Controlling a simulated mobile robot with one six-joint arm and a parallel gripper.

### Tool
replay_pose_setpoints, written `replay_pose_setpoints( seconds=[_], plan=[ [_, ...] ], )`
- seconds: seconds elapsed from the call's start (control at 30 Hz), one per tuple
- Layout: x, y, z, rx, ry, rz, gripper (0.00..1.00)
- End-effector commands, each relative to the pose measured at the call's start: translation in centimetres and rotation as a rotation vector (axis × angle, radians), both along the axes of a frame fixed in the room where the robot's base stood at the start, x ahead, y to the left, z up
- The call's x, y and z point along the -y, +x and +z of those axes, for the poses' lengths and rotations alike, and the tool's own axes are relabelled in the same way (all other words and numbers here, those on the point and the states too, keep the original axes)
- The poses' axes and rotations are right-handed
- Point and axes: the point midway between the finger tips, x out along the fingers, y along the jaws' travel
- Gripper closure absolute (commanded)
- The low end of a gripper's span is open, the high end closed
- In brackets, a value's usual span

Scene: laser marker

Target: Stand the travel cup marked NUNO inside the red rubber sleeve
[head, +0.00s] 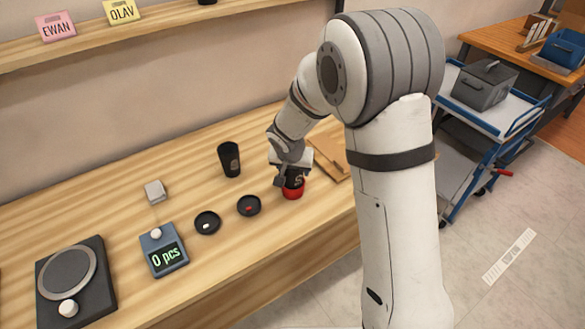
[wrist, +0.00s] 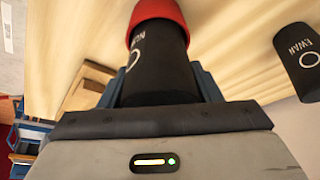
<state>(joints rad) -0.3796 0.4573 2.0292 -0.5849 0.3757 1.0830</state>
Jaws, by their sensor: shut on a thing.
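The black travel cup (wrist: 157,65) is between the fingers of my gripper (wrist: 163,86) in the wrist view. Its white lettering is upside down there and reads as NUNO, partly cut off by the sleeve. The red rubber sleeve (wrist: 157,12) surrounds the cup's far end. In the head view the red sleeve (head: 292,191) is on the wooden bench below my gripper (head: 290,174), with the black cup (head: 295,179) upright in it. My gripper is shut on the cup. The cup's bottom is hidden inside the sleeve, so I cannot tell how deep it sits.
Another black cup (head: 229,160), marked EWAN in the wrist view (wrist: 299,60), stands to the left. Two dark round lids (head: 207,223) (head: 249,206), a counting scale (head: 163,253) and a turntable-like device (head: 75,283) are further left. Wooden boards (head: 328,150) lie behind my gripper.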

Motion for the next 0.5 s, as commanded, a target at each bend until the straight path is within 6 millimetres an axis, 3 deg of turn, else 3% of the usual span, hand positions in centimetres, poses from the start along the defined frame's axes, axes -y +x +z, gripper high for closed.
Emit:
replay_pose_setpoints(
  seconds=[0.5],
  plan=[
    [-0.1, 0.0, -1.2, 0.001, 0.000, 0.001, 0.51]
  ],
)
